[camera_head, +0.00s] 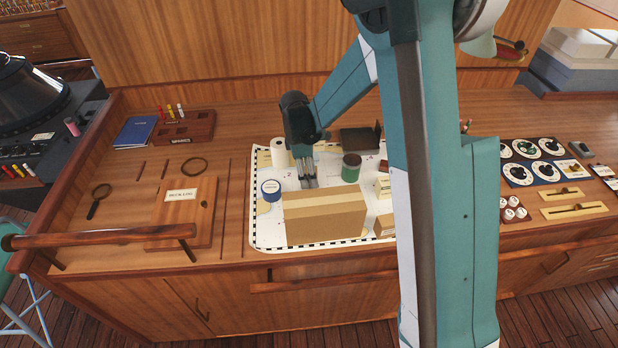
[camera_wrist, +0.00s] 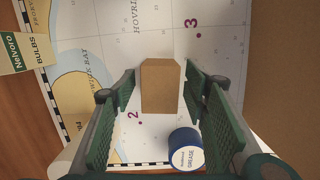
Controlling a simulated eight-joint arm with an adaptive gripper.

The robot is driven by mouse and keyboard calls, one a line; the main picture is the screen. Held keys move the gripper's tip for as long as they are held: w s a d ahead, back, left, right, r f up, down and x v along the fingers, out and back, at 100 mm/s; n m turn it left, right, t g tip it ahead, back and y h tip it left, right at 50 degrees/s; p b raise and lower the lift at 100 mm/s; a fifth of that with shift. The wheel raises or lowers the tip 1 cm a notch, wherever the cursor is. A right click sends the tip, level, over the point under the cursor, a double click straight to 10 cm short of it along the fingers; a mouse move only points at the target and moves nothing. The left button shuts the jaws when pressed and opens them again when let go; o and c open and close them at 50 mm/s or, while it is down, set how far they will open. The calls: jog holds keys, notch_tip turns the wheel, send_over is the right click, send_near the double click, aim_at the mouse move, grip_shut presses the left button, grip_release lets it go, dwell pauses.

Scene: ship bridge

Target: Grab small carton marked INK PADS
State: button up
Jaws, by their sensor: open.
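A small plain brown carton (camera_wrist: 162,85) lies between the spread green fingers of my gripper (camera_wrist: 165,100) in the wrist view. No writing shows on the faces I see, so I cannot read INK PADS on it. Neither finger clearly touches it. In the head view my gripper (camera_head: 309,183) points down just behind a large cardboard box (camera_head: 325,217), which appears to hide the small carton. My gripper is open.
A blue grease tin (camera_wrist: 187,150) stands close to the right finger in the wrist view. A bulbs carton (camera_wrist: 18,52) lies at the left. In the head view, a green can (camera_head: 351,168) and white roll (camera_head: 279,152) stand nearby on the chart (camera_head: 265,235).

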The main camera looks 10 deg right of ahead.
dwell(0.3)
jog(key=c, duration=1)
jog(key=shift+r, duration=5.05)
